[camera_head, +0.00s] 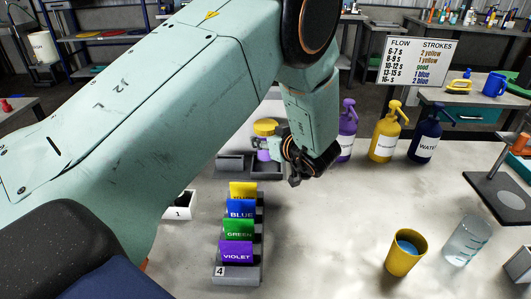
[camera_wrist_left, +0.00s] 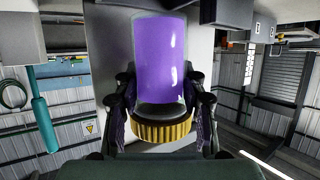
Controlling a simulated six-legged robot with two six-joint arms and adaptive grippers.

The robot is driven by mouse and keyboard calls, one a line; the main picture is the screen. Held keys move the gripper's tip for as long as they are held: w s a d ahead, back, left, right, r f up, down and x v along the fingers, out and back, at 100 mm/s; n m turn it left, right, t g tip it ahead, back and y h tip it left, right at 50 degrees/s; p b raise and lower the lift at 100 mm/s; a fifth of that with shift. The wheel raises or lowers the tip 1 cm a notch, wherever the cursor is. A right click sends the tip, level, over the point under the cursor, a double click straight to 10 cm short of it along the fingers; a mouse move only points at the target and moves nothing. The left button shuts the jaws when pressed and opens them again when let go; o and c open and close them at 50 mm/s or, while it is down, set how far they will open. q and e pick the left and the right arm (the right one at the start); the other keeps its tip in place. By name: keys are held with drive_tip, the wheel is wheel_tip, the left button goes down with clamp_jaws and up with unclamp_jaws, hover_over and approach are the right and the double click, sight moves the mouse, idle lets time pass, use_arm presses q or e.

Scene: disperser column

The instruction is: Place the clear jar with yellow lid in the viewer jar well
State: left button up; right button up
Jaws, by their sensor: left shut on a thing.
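The clear jar with the yellow lid (camera_head: 265,127) holds purple content and is in my left gripper (camera_head: 274,150). In the wrist view the purple jar body (camera_wrist_left: 160,55) fills the middle, with its ribbed yellow lid (camera_wrist_left: 160,131) at the bottom of that picture. The fingers of my left gripper (camera_wrist_left: 160,108) close on both sides of the jar near the lid. In the head view the jar looks upright, lid up, over or beside a grey compartmented base (camera_head: 234,163) in front of a pale panel (camera_head: 271,105). I cannot tell whether the jar touches the base, and the arm hides part of it.
A rack of coloured cards (camera_head: 250,274) stands in front. Purple (camera_head: 347,145), yellow (camera_head: 384,147) and blue (camera_head: 424,150) pump bottles stand at right. A yellow cup (camera_head: 402,262) and a clear beaker (camera_head: 466,242) stand at front right. The counter's middle is clear.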

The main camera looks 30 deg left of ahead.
sight(267, 151)
use_arm(q)
drive_tip(key=shift+d+f, duration=0.15)
drive_tip(key=shift+f, duration=0.15)
wheel_tip(267, 151, down, 3)
drive_tip(key=shift+w+d+f+b, duration=0.1)
drive_tip(key=shift+b, duration=0.25)
drive_tip(key=shift+a, duration=0.25)
drive_tip(key=shift+d, duration=0.3)
drive_tip(key=o, duration=0.8)
drive_tip(key=shift+f, duration=0.15)
drive_tip(key=shift+c, duration=0.2)
drive_tip(key=o, duration=0.4)
drive_tip(key=shift+a+f, duration=0.1)
drive_tip(key=shift+a, duration=0.15)
drive_tip(key=shift+o, duration=0.2)
drive_tip(key=shift+d, duration=0.15)
drive_tip(key=shift+r, duration=0.2)
